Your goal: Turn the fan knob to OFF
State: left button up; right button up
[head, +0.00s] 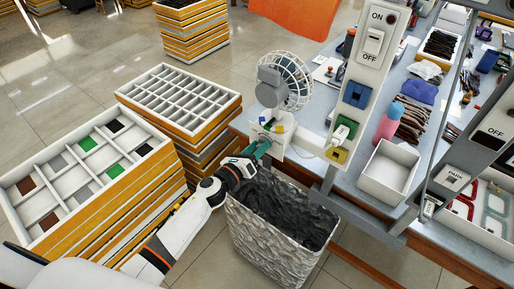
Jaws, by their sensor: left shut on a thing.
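A small white desk fan (287,85) with a round wire guard stands at the near left corner of the grey-blue workbench. Its boxy white base (281,140) faces me and carries small coloured parts. My left gripper (262,150), with teal fingertips, reaches in from the lower left to the front of this base. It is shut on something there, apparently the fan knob. The fingers hide the knob, so its setting cannot be read. My right gripper is not in view.
A bin with a dark liner (283,206) stands below my left gripper. A post with an ON/OFF switch panel (373,43) rises right of the fan. Stacked compartment trays (178,96) stand at left. An open white box (388,171) sits on the bench.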

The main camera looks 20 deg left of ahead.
pick_arm(q)
jog(key=n, duration=0.6)
jog(key=n+p, duration=0.1)
jog(key=n, duration=0.3)
jog(key=shift+w+a, duration=0.1)
jog(key=shift+a, duration=0.05)
jog(key=n, duration=0.3)
jog(key=shift+n, duration=0.4)
jog(key=n+p, duration=0.1)
jog(key=n, duration=0.3)
jog(key=shift+w+a, duration=0.1)
jog(key=n, duration=0.5)
jog(key=shift+f+p, duration=0.15)
jog(key=shift+p, duration=0.2)
jog(key=shift+n, duration=0.3)
jog(key=o, duration=0.9)
jog(key=shift+a, duration=0.1)
jog(key=shift+f, duration=0.2)
